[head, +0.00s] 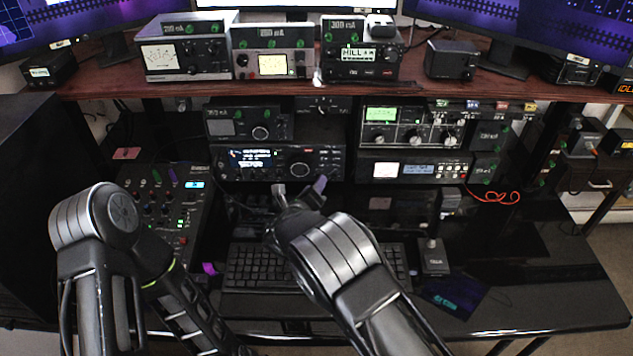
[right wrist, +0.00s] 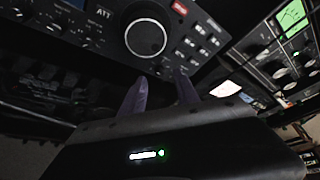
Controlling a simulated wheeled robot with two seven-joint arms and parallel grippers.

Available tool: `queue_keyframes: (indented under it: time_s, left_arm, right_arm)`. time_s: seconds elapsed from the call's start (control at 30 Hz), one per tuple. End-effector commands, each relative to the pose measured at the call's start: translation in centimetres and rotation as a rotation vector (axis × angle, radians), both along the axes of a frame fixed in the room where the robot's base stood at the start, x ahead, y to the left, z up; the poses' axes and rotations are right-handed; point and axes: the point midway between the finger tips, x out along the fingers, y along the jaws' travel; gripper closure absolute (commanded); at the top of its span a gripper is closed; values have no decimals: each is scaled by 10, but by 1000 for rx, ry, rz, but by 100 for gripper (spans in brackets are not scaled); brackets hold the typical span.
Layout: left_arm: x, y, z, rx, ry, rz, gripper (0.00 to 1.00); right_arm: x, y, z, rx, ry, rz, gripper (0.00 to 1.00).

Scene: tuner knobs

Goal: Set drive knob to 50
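No knob label reading "drive" is legible, so I cannot tell which knob it is. A black radio (head: 270,163) with a lit display and a large round dial (head: 300,170) stands mid-desk. That dial with a pale ring shows large in the right wrist view (right wrist: 146,37), beside an "ATT" label. To its right, a tuner box (head: 400,128) has a green meter and three silver knobs. My right gripper (head: 300,188) is below and in front of the radio, apart from it. Its two purple fingers (right wrist: 160,92) are spread and empty. My left gripper is out of view.
A mixer panel (head: 165,210) with many small knobs lies left. A keyboard (head: 262,268) is under my right arm, and a small key unit (head: 433,257) stands right of it. A shelf (head: 290,88) with meters overhangs the radios.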

Motion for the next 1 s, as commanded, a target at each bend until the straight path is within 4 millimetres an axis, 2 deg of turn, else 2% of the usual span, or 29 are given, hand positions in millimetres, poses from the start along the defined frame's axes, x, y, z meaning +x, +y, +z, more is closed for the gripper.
queue_keyframes:
  time_s: [0.2,0.5,0.97,1.0]
  left_arm:
    - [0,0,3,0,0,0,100]
    - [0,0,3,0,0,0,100]
    - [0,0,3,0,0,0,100]
    - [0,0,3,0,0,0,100]
  right_arm:
    - [22,-7,-7,0,1,-1,63]
    - [25,-7,-7,0,1,1,63]
    - [25,-7,-7,0,1,1,100]
    - [25,-7,-7,0,1,1,100]
